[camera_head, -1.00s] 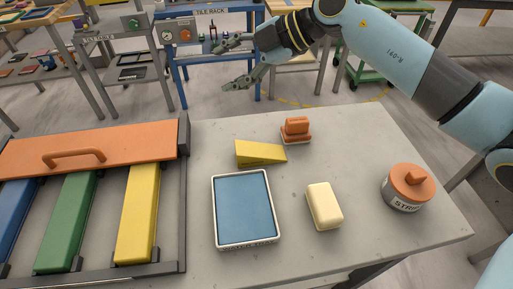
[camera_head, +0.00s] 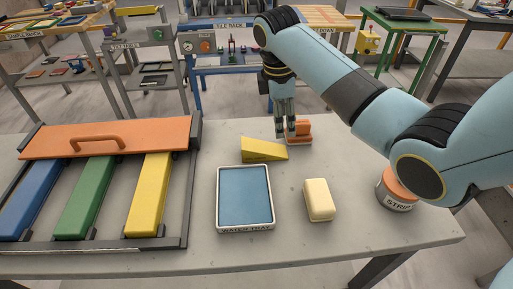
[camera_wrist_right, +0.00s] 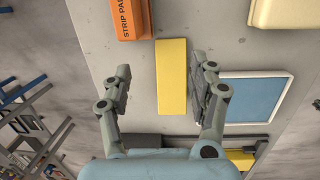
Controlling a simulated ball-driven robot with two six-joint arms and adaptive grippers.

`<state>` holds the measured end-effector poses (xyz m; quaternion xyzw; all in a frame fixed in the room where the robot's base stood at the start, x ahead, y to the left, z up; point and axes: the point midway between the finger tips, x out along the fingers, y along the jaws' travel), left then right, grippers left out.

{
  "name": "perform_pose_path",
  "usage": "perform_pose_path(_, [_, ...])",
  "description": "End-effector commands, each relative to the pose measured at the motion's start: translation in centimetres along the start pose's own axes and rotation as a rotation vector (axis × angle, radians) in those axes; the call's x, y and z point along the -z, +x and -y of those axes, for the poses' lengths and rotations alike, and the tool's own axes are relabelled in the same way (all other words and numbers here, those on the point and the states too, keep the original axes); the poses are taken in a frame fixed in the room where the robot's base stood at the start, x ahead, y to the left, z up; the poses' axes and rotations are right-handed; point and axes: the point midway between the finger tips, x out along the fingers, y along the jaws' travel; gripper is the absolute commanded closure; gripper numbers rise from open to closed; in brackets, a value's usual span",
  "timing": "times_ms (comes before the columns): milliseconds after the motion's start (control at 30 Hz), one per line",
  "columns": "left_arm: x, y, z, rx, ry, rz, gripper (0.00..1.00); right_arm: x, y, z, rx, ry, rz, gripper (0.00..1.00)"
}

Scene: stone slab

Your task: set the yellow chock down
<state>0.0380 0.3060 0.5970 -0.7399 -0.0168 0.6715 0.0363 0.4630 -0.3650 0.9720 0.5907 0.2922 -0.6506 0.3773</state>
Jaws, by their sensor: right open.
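The yellow chock (camera_head: 262,150) is a wedge resting on the grey stone slab (camera_head: 330,160), behind the blue-filled water tray (camera_head: 245,196). My right gripper (camera_head: 284,132) points down behind the chock, in front of the orange block in the head view. In the right wrist view, the chock (camera_wrist_right: 172,80) shows between the two spread fingers of my right gripper (camera_wrist_right: 164,72), with a gap on both sides. The gripper is open and empty. How high the fingertips are above the slab is hard to tell. My left gripper is out of view.
The orange strip pad block (camera_head: 303,130) stands close beside the chock. A cream block (camera_head: 319,200) and a round orange-lidded tin (camera_head: 396,192) stand to the right. A dark-framed rack with an orange handled board (camera_head: 100,135) and coloured bars fills the left.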

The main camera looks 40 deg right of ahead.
Motion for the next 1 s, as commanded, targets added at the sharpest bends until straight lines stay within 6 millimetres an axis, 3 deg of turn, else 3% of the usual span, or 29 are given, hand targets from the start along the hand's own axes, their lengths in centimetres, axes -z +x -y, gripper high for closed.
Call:
perform_pose_path(33, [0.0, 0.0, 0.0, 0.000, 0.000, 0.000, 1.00, 2.0, -0.8, 1.1, 0.071, -0.023, -0.052, 0.40])
perform_pose_path(100, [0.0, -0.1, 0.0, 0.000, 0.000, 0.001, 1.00, 4.4, -2.1, 1.1, 0.090, -0.036, -0.117, 0.40])
perform_pose_path(200, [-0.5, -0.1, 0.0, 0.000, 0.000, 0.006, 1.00, 5.4, -2.7, 0.4, 0.073, -0.035, -0.134, 0.40])
perform_pose_path(533, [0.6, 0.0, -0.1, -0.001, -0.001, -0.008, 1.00, 6.0, 1.9, 0.5, 0.066, -0.031, -0.133, 0.40])
perform_pose_path(1000, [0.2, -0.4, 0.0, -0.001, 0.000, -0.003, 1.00, 6.6, 7.3, 1.2, 0.065, -0.031, -0.133, 0.40])
